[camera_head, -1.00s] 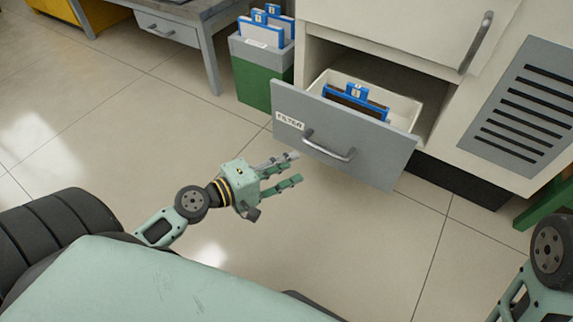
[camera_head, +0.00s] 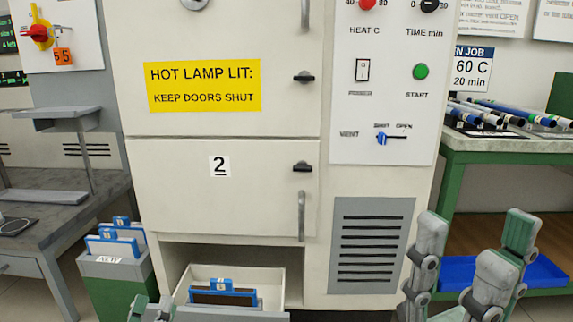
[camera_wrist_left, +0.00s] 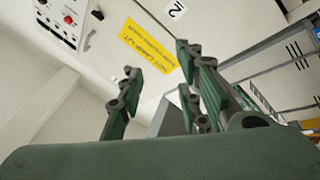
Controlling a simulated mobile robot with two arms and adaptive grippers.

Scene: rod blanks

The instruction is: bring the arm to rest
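My left gripper (camera_head: 151,308) shows only its fingertips at the bottom edge of the head view, in front of the open drawer. In the left wrist view its fingers (camera_wrist_left: 160,98) stand apart with nothing between them. My right gripper (camera_head: 470,252) is at the lower right of the head view, raised in front of the cabinet's grille and the green bench. Its fingers are spread and empty. Both arms behind the grippers are mostly out of view.
The cabinet's bottom drawer (camera_head: 273,282) is pulled out with a blue-framed filter (camera_head: 222,293) inside. A green-and-grey bin (camera_head: 112,268) marked NEW holds filters at the left. A green bench (camera_head: 505,145) with several rods stands right. The cabinet doors (camera_head: 222,190) are shut.

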